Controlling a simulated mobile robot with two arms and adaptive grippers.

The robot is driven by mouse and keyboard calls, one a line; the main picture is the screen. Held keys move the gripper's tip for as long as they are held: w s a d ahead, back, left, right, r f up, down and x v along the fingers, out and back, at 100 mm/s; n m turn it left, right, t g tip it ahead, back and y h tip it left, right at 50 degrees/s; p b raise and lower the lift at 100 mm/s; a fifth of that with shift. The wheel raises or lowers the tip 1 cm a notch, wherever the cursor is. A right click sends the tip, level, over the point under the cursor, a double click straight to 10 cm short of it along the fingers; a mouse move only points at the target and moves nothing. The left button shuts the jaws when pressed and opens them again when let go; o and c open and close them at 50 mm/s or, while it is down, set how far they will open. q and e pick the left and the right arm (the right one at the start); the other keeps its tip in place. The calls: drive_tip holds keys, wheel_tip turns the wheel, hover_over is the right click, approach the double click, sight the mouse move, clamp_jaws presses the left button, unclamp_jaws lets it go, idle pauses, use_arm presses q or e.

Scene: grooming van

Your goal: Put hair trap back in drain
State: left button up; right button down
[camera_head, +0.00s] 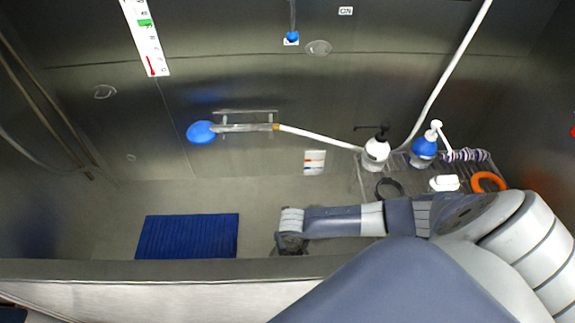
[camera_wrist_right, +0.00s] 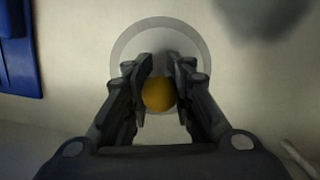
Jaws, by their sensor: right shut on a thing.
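In the right wrist view, a round yellow-orange knob (camera_wrist_right: 158,94), which looks like part of the hair trap, sits between the fingers of my right gripper (camera_wrist_right: 158,97). The gripper is shut on it. Beneath the knob is a round grey disc with a paler ring (camera_wrist_right: 160,34). I cannot tell whether this is the drain or the trap's rim, or whether they touch. In the head view my right gripper (camera_head: 290,245) is low over the tub floor, close to the near wall, and hides the knob and disc. My left gripper is not in view.
A blue mat (camera_head: 187,236) lies on the tub floor left of my right gripper; its edge shows in the right wrist view. The tub's near rim (camera_head: 100,270) runs across the front. A shelf (camera_head: 370,172) with bottles and an orange ring (camera_head: 488,182) stands right.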

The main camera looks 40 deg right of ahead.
drive_tip(key=shift+s+a, duration=0.15)
drive_tip(key=shift+f, duration=0.15)
idle(0.4)
drive_tip(key=c, duration=1.3)
unclamp_jaws()
drive_tip(key=r, duration=0.4)
drive_tip(key=s+r, duration=0.1)
drive_tip(key=r, duration=0.7)
drive_tip(key=shift+s+a, duration=0.15)
